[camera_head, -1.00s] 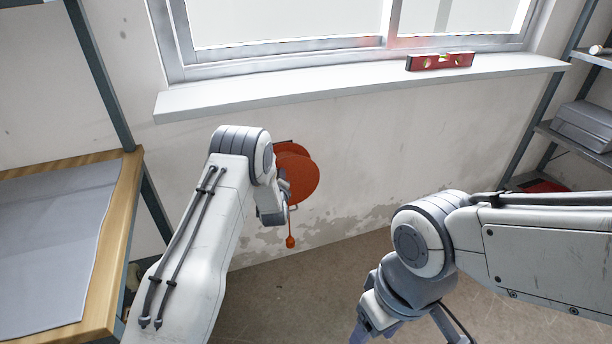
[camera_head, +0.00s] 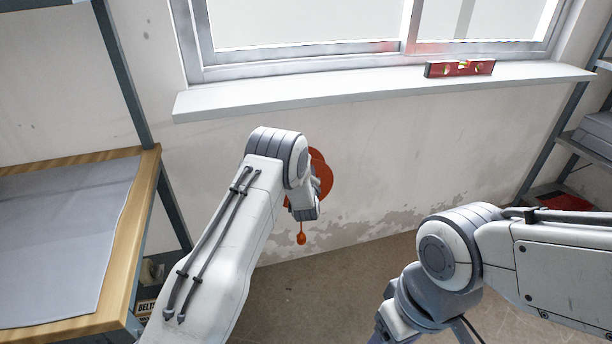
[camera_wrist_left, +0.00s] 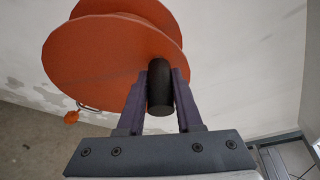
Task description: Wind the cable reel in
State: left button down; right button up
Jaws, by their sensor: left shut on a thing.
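The orange cable reel (camera_head: 325,180) is mounted on the wall below the window, partly hidden behind my left wrist in the head view. In the left wrist view its round orange flange (camera_wrist_left: 105,60) fills the upper left. A black cylindrical handle (camera_wrist_left: 159,88) sticks out from the flange. My left gripper (camera_wrist_left: 160,80) is shut on this handle, with a finger on each side. A small orange ball (camera_head: 301,239) hangs below the reel on a short length of cable. My right arm is at the lower right of the head view, and its fingertips are outside the frame.
A window sill (camera_head: 350,88) runs above the reel with a red spirit level (camera_head: 459,68) on it. A wooden-edged workbench (camera_head: 135,200) stands at the left. Metal shelving (camera_head: 566,140) stands at the right. The floor (camera_head: 330,290) between is clear.

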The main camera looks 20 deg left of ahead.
pick_arm(q)
jog(key=shift+w+d+r, duration=0.1)
jog(key=shift+w+r, duration=0.1)
jog(key=shift+r, duration=0.15)
jog(key=c, duration=0.6)
grip_release()
jog(key=shift+f, duration=0.15)
jog(key=shift+s, duration=0.15)
jog(key=p+v, duration=0.1)
jog(key=v, duration=0.9)
jog(key=shift+s, duration=0.15)
